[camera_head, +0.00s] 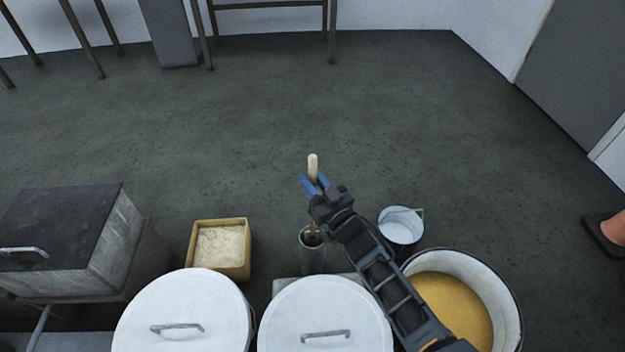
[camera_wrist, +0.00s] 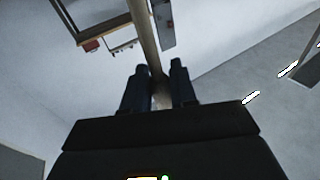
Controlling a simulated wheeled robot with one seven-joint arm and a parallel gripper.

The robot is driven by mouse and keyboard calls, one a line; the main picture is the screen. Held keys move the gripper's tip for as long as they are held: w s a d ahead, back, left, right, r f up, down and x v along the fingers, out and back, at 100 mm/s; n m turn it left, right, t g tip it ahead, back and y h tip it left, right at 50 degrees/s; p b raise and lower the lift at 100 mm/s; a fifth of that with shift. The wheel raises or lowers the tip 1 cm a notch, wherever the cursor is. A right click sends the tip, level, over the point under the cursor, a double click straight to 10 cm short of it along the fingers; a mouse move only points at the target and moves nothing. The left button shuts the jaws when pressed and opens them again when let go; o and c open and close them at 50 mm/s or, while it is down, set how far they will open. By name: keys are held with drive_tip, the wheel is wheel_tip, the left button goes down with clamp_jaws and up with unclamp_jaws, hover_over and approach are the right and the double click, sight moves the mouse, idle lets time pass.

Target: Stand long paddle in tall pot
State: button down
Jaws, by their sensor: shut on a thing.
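The long paddle (camera_head: 313,166) is a pale wooden stick with a rounded top end. My gripper (camera_head: 314,184) is shut on it, with blue fingertips on both sides. In the wrist view the paddle (camera_wrist: 144,35) runs between the dark fingers (camera_wrist: 160,85). The tall pot (camera_head: 312,258) is a narrow grey cylinder just below my gripper in the head view. The paddle's lower part shows at the pot's mouth, and it looks upright. My gripper and arm hide the middle of the paddle. I cannot tell how deep its lower end sits.
A yellow box of pale grains (camera_head: 243,225) stands left of the pot. Two white lidded drums (camera_head: 180,310) are in front. A small bucket (camera_head: 401,228) and a large pot of yellow liquid (camera_head: 512,300) are at right. A dark lidded chest (camera_head: 60,225) is at left. The floor behind is clear.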

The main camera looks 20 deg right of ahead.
drive_tip(key=shift+f+b, duration=2.35)
drive_tip(key=shift+f, duration=0.45)
drive_tip(key=c, duration=0.8)
unclamp_jaws()
drive_tip(key=shift+s+d+f+p, duration=0.2)
drive_tip(key=shift+s+p, duration=0.25)
drive_tip(key=shift+s, duration=0.8)
drive_tip(key=shift+s+d+f+p, duration=0.15)
drive_tip(key=shift+s+p, duration=0.3)
drive_tip(key=shift+s, duration=0.85)
drive_tip(key=shift+s+d+f+p, duration=0.1)
drive_tip(key=shift+s+d+p, duration=0.25)
drive_tip(key=shift+s, duration=0.9)
drive_tip(key=shift+a, duration=0.1)
drive_tip(key=shift+r, duration=0.15)
